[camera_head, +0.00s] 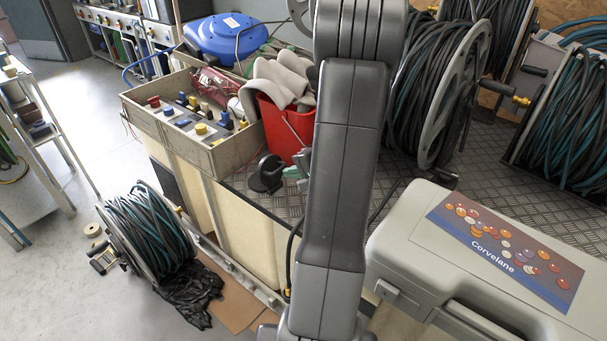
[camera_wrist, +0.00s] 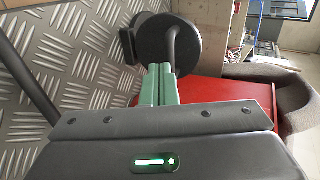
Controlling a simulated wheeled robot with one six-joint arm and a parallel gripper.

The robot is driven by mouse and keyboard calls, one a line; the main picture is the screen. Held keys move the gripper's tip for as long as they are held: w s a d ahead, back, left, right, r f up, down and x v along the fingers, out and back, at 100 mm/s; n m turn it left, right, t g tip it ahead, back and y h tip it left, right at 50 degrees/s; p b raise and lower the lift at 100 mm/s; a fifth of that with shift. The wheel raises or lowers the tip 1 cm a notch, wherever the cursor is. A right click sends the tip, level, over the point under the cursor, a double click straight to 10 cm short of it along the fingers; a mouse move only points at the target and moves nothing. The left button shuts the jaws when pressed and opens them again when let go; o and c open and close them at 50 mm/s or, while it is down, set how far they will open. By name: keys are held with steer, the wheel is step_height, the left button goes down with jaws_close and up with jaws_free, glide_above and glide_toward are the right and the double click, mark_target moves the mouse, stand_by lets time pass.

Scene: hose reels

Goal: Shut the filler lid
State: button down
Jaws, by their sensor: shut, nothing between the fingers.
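The filler lid, a black round piece (camera_head: 267,174), sits low on the metal tread plate, left of my arm in the head view. In the wrist view the black disc (camera_wrist: 170,38) is at the upper middle, just beyond my fingertips. It looks raised and tilted; its hinge and the filler opening are not clear. My gripper (camera_wrist: 160,72) has green fingers closed together with nothing between them. They point toward the disc's lower edge; I cannot tell whether they touch it. In the head view my gripper (camera_head: 297,172) is mostly hidden behind my arm, right of the lid.
A red bucket (camera_head: 284,130) with grey gloves stands just behind the lid. A grey-beige crate (camera_head: 219,160) of fittings is to its left. A large hose reel (camera_head: 455,95) and a grey Corvelane case (camera_head: 405,250) lie right of my arm. Bare tread plate (camera_wrist: 80,70) shows left of my fingers.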

steer(key=shift+w+a, duration=0.3)
steer(key=shift+a, duration=0.15)
steer(key=shift+r+p, duration=0.1)
steer(key=shift+p, duration=0.2)
steer(key=shift+w+a+r+h+p, duration=0.1)
steer(key=shift+a+h+p, duration=0.15)
steer(key=shift+p, duration=0.25)
